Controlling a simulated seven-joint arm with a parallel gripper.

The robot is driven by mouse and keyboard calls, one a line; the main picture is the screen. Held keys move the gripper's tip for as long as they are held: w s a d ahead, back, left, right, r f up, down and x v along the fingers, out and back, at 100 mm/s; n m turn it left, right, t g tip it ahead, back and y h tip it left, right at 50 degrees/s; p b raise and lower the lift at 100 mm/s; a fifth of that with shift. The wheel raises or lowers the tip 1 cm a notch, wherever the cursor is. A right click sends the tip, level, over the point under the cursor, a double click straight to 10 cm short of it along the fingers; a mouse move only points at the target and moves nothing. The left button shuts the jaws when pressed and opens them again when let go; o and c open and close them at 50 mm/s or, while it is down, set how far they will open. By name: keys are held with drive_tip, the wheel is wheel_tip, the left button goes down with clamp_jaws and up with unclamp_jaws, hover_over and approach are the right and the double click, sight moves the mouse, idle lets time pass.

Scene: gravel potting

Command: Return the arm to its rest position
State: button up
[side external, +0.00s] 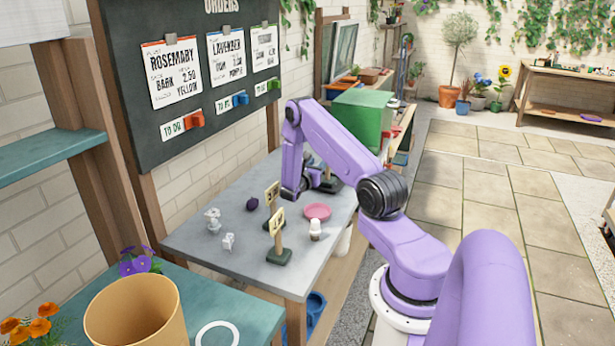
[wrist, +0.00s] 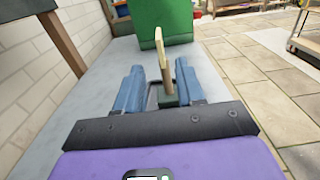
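My purple arm reaches from its base at the lower right over the grey table (side external: 235,245) in the side external view. Its end hangs down above the far part of the table, and the fingers cannot be made out there. In the wrist view my gripper (wrist: 159,68) shows two blue fingers set well apart, with nothing seen clamped between them. A sign post on a dark green base (wrist: 168,99) shows in the gap between the fingers, apart from both. I cannot tell how far below or beyond the fingertips it stands.
Two number signs (side external: 271,196) (side external: 277,225), a pink dish (side external: 317,211), a small white-topped jar (side external: 315,230), a dark purple ball (side external: 252,204) and white pieces (side external: 213,220) stand on the table. A green box (side external: 361,115) is behind. A tan pot (side external: 137,312) is in front.

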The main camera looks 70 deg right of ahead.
drive_tip(key=a+r+m+y, duration=0.2)
drive_tip(key=a+r+y, duration=0.1)
drive_tip(key=a, duration=0.7)
drive_tip(key=a+r+m+y, duration=0.2)
drive_tip(key=a+r, duration=0.2)
drive_tip(key=a, duration=0.6)
drive_tip(key=a+r+m+y, duration=0.3)
drive_tip(key=a, duration=0.7)
drive_tip(key=s+a+r+n+y, duration=0.1)
drive_tip(key=s+a+y, duration=0.9)
drive_tip(key=s+a, duration=1.2)
drive_tip(key=shift+s+r+n, duration=0.3)
drive_tip(key=shift+s+r, duration=0.05)
drive_tip(key=shift+r, duration=0.5)
